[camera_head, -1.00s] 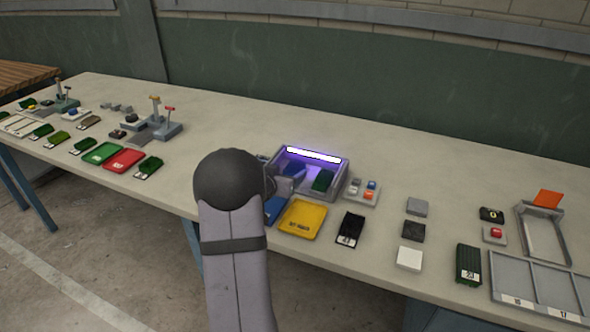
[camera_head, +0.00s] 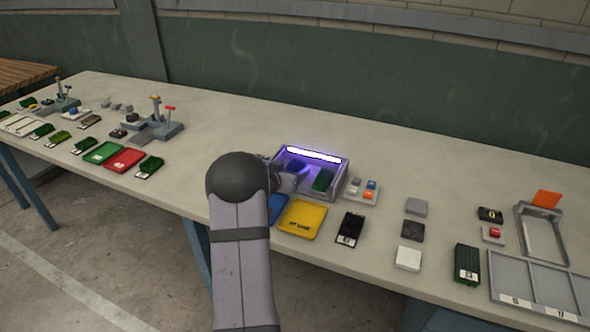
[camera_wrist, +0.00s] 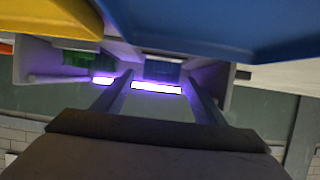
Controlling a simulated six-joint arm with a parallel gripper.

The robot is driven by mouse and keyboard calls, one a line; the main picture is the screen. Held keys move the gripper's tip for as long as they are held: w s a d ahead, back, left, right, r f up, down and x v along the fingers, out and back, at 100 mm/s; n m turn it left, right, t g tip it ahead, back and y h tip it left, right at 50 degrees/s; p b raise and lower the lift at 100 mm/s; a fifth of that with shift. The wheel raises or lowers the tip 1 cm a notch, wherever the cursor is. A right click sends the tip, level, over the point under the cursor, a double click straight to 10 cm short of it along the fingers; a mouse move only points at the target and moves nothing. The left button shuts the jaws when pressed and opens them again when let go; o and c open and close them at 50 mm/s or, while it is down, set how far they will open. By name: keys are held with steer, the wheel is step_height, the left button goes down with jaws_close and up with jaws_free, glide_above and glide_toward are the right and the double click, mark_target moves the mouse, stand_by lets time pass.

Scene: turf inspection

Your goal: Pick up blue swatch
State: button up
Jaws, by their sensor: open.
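A small dark blue swatch (camera_head: 295,166) lies inside the grey light box (camera_head: 341,186), on its left side. My gripper (camera_head: 289,181) reaches into the box from the front left, close to the blue swatch and partly covering it. In the wrist view my gripper (camera_wrist: 160,82) has its two fingers spread wide. A dark teal-looking patch (camera_wrist: 163,70), likely the swatch, shows between and beyond them. I cannot tell whether the fingers touch it.
A green swatch (camera_head: 322,180) lies to the right inside the box under the lit tube (camera_head: 313,155). A blue tray (camera_head: 279,205) and a yellow tray (camera_head: 302,219) stand in front. A button panel (camera_head: 362,190) sits to the right. Bare table lies behind.

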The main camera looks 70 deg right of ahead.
mark_target(294, 167)
steer(key=shift+x, duration=1.75)
steer(key=c, duration=1.2)
steer(key=shift+r, duration=0.1)
step_height(294, 167, up, 9)
steer(key=shift+r+p, duration=0.15)
steer(key=shift+p, duration=0.8)
steer(key=shift+r, duration=0.3)
steer(key=shift+w, duration=0.1)
